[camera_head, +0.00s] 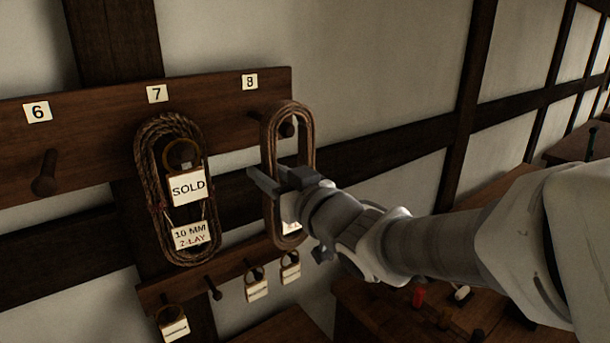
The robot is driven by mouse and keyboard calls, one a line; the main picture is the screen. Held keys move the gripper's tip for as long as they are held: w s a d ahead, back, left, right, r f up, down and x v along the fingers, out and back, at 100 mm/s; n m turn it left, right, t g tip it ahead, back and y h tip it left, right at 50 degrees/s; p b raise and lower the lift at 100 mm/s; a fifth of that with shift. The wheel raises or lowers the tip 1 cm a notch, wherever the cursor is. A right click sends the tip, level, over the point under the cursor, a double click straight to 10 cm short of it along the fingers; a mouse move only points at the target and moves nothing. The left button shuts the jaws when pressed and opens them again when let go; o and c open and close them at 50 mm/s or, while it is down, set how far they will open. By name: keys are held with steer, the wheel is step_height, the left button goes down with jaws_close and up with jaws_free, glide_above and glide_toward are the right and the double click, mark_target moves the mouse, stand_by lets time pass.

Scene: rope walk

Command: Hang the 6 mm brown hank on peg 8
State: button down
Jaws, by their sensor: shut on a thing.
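The brown hank (268,148) is a long upright loop below the number 8 plate (250,82). My gripper (279,180) is shut on it at about mid-height, reaching in from the right.
Peg 7 (157,94) bears a thicker hank (148,160) with a SOLD tag (188,188) and a 10 MM Z-LAY label (191,236). Peg 6 (45,172) is bare. A lower rail (230,268) carries several small tags. A bench (390,310) stands at lower right.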

steer(key=shift+x, duration=3.9)
steer(key=shift+w+a+f+b, duration=0.2)
steer(key=shift+w+f+b, duration=0.05)
steer(key=shift+f+b, duration=0.25)
steer(key=shift+w+a+f+b, duration=0.2)
steer(key=shift+w+f+b, duration=0.15)
steer(key=shift+b, duration=0.25)
steer(key=c, duration=0.5)
jaws_free()
